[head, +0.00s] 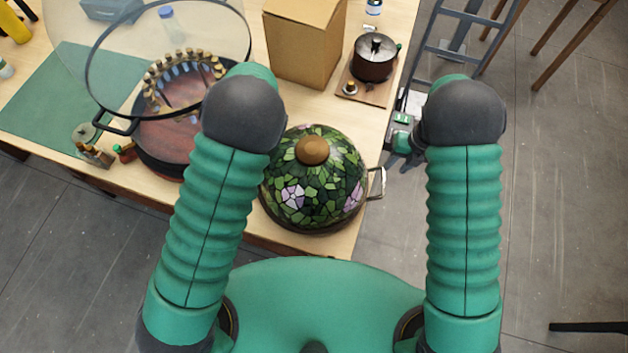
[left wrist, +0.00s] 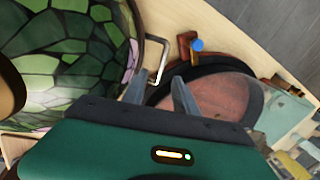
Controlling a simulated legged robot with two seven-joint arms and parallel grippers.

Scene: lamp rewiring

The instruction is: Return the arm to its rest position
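My left gripper (left wrist: 160,92) shows in the left wrist view with its two fingers apart and nothing clearly held between them. In the head view it is hidden behind my left arm. A metal handle beside the stained-glass lampshade (left wrist: 65,50) lies just beyond the fingertips; I cannot tell whether they touch. In the head view the green, pink-flowered lampshade (head: 315,185) sits near the table's front edge, with a wooden knob on top. My right gripper (head: 391,145) is partly hidden under my right arm, beside the table's right edge; its finger opening is unclear.
The wooden table (head: 345,225) also holds a cardboard box (head: 300,45), a dark pot (head: 375,57) on a board, and a round reddish tray (head: 165,140) below a large clear lens (head: 170,50). A grey ladder (head: 455,45) stands right of the table. Open floor lies at right.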

